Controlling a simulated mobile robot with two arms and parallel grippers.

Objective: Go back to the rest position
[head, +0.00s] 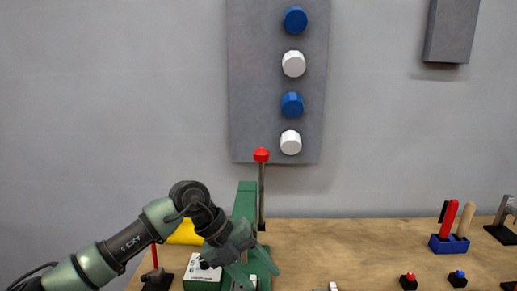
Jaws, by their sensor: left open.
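My left gripper (256,270) is low in the head view, left of centre, at the end of my arm from the left. Its jaws are open and point down to the right. It is in front of the green stand (244,203), which bears an upright lever with a red knob (261,155). The gripper covers the stand's lower part, so I cannot tell whether they touch. I see nothing held between the jaws. My right gripper is not in view.
A grey wall panel (245,80) carries blue and white round pieces. On the wooden table (340,250), a white-topped box (202,273) is by the gripper. A blue holder (448,244) and red (408,281) and blue (457,278) buttons are at right. The table's middle is mostly clear.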

